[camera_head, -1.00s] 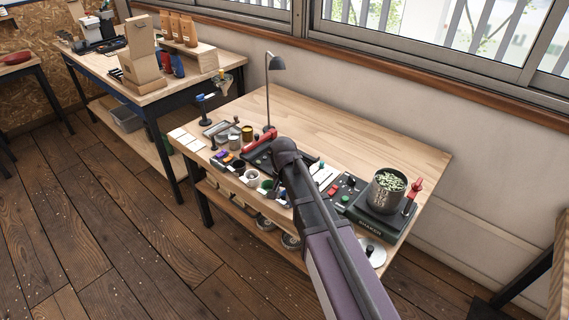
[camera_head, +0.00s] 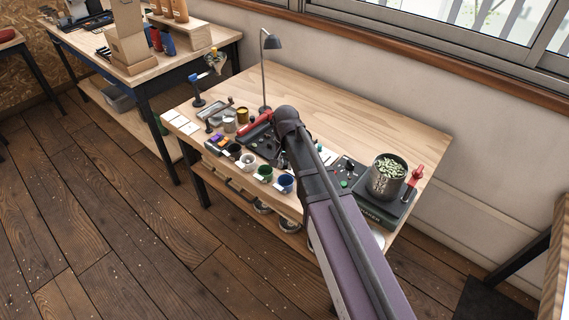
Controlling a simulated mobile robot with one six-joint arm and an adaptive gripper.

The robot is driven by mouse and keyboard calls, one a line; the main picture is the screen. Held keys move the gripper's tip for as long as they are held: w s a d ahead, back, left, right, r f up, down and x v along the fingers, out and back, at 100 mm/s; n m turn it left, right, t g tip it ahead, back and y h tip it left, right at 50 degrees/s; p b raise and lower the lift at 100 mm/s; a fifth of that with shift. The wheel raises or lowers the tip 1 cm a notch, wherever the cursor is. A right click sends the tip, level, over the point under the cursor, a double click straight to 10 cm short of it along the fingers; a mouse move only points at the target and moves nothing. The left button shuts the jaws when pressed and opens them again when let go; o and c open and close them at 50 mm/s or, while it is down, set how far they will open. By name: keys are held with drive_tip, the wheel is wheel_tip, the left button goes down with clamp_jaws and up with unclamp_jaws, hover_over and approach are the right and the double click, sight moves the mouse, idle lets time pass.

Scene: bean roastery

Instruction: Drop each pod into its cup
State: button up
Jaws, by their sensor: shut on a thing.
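Small purple and yellow pieces (camera_head: 217,138), too small to identify as pods, lie left of the cups. My arm reaches over the bench from the lower right, with its dark joint above the middle. My gripper is hidden behind the arm and dark clutter, so its jaws and anything in them cannot be made out.
A dark scale (camera_head: 384,205) carries a metal pot of pale green beans (camera_head: 387,178) at right. A red-handled dark item (camera_head: 258,124) lies behind the cups. A lamp (camera_head: 266,75) stands at the back left. The bench's rear (camera_head: 350,115) is clear.

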drive_tip(key=shift+f+b, duration=2.35)
drive_tip(key=shift+f, duration=0.1)
drive_tip(key=o, duration=0.7)
drive_tip(key=shift+o, duration=0.2)
